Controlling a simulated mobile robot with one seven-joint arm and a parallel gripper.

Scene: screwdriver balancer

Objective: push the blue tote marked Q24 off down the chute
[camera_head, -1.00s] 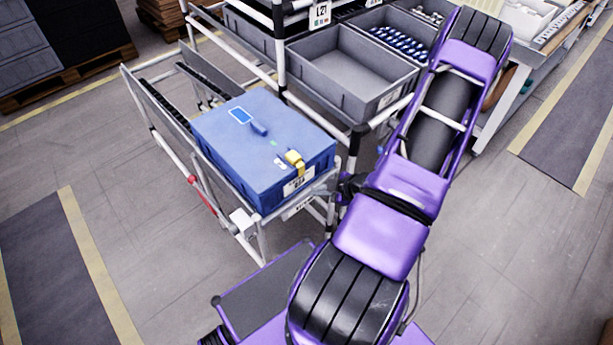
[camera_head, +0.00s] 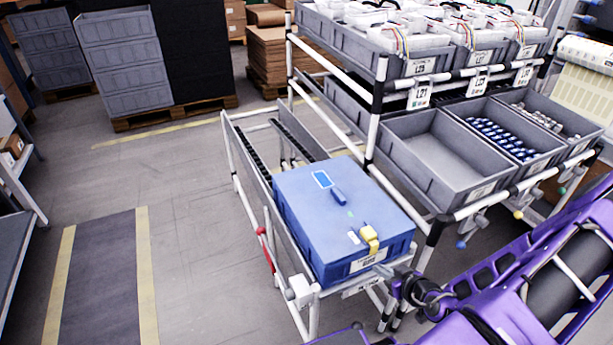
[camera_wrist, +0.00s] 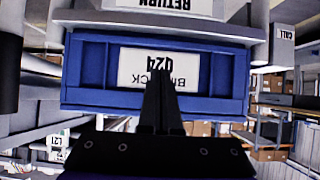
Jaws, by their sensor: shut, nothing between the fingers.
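The blue tote (camera_head: 330,220) sits closed at the near end of the chute, a sloping frame with roller tracks (camera_head: 298,138). A yellow latch (camera_head: 370,238) and a white label are on its near side. In the wrist view the tote's end face (camera_wrist: 215,75) appears upside down, with a label (camera_wrist: 140,68) reading Q24. My gripper (camera_wrist: 163,75) is shut and empty, its fingers pointing at that face over the label's lower part. In the head view my gripper (camera_head: 386,271) is at the tote's near end. I cannot tell whether the fingertips touch it.
A rack with grey bins (camera_head: 440,150) stands close on the right of the chute. A white post end (camera_head: 300,290) and a red handle (camera_head: 265,250) are at the chute's near left. A RETURN sign (camera_wrist: 165,5) shows in the wrist view. Floor left is clear.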

